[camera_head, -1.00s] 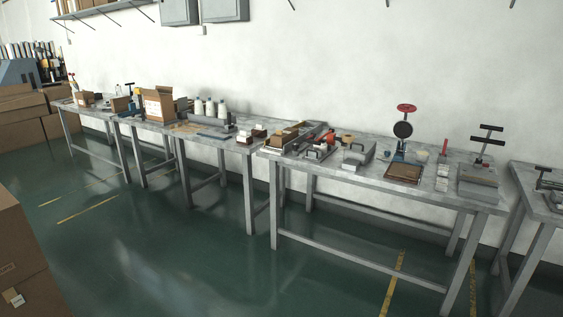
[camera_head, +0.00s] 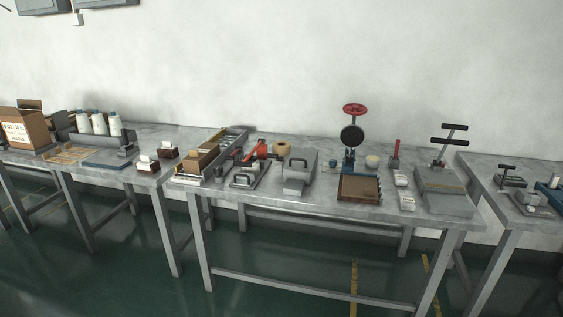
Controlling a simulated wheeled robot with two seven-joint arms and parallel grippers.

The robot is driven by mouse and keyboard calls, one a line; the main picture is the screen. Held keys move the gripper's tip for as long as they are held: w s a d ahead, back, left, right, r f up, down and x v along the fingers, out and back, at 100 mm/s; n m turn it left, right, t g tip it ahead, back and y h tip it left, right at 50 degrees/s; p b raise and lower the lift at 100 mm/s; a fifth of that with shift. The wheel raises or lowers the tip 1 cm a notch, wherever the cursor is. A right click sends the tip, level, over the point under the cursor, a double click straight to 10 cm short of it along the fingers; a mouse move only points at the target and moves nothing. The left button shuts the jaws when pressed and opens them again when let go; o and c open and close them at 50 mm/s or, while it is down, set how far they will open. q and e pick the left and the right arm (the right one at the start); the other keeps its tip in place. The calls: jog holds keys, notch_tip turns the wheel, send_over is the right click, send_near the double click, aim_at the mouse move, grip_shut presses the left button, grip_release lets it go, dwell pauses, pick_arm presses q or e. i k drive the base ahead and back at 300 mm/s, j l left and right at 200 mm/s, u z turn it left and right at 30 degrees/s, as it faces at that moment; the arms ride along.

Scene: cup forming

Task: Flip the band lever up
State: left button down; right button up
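Several devices with handles stand on the middle grey table (camera_head: 300,206), and I cannot tell for sure which one carries the band lever. A small upright red handle (camera_head: 396,149) stands near the back right, behind small white blocks (camera_head: 403,180). To its right, a grey slab device (camera_head: 443,192) has a tilted metal post with black crossbars (camera_head: 449,141). To its left, a blue-based press (camera_head: 349,156) has a round black plate and a red disc on top. Neither of my grippers is in view.
A brown tray (camera_head: 359,188), a grey box device (camera_head: 299,168) and a grey clamp-like device (camera_head: 247,175) share the table. A cardboard box (camera_head: 24,131) and white bottles (camera_head: 99,124) stand on the left table. The right table (camera_head: 505,206) holds small tools. Green floor lies clear in front.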

aim_at(249, 157)
jog(key=i+j+z, duration=0.95)
jog(key=i+j, duration=0.05)
